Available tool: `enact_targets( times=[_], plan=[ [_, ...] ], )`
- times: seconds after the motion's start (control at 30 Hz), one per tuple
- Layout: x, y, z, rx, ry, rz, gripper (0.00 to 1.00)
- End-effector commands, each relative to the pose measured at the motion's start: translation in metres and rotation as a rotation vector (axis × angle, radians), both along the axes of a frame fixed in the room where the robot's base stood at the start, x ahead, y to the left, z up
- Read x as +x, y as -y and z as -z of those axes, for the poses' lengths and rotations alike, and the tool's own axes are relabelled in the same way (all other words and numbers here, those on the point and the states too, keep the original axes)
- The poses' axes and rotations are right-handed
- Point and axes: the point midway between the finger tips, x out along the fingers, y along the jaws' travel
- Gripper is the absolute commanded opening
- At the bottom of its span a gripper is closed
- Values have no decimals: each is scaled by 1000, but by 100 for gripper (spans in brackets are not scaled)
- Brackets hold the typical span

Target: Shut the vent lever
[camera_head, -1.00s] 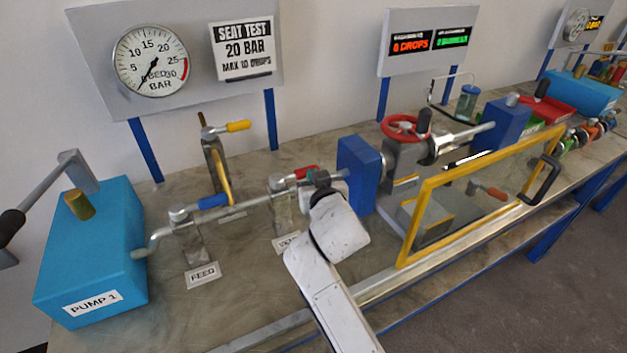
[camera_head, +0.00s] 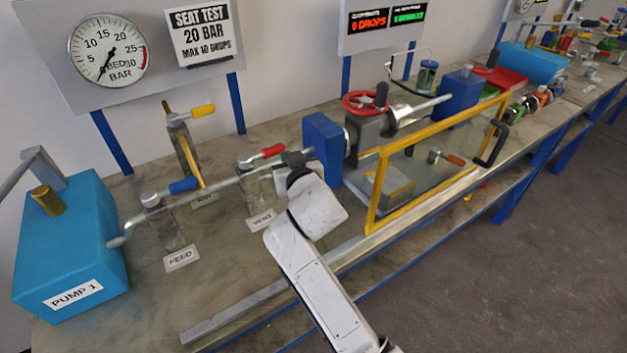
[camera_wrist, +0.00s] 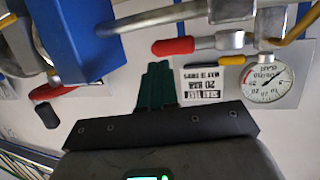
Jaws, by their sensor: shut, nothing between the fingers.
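The vent lever (camera_head: 272,151) has a red grip on a metal stem, on a valve behind the VENT label (camera_head: 260,219). Its grip points right, roughly along the pipe at a slight angle. It also shows in the wrist view as a red grip (camera_wrist: 172,46). My gripper (camera_head: 293,158) is just right of the red grip's end in the head view. In the wrist view its dark green fingers (camera_wrist: 156,85) are together and empty, just below the red grip in the picture. Whether they touch the lever I cannot tell.
A blue block (camera_head: 322,150) stands close to the right of my gripper. A yellow-framed guard (camera_head: 374,200) is farther right. The feed lever (camera_head: 184,185) with a blue grip and a yellow-gripped lever (camera_head: 202,111) stand left.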

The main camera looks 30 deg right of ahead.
Motion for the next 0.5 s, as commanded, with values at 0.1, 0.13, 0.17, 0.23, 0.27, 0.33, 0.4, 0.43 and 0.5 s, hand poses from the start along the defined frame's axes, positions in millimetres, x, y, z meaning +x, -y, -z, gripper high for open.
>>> enact_targets(
  times=[0.1,0.13,0.17,0.23,0.27,0.33,0.4,0.43,0.5],
  plan=[
    [-8,1,-2,0,2,0,0],
    [-11,0,-3,0,1,0,0],
    [-14,0,-3,0,0,0,0],
    [-21,0,-5,0,1,-1,0],
    [-24,0,-6,0,1,-1,0],
    [-32,0,-7,1,0,-2,0],
    [-41,0,-10,0,1,-2,0],
    [-45,0,-11,0,1,-2,0],
    [-56,0,-14,-1,1,-2,0]
  ],
)
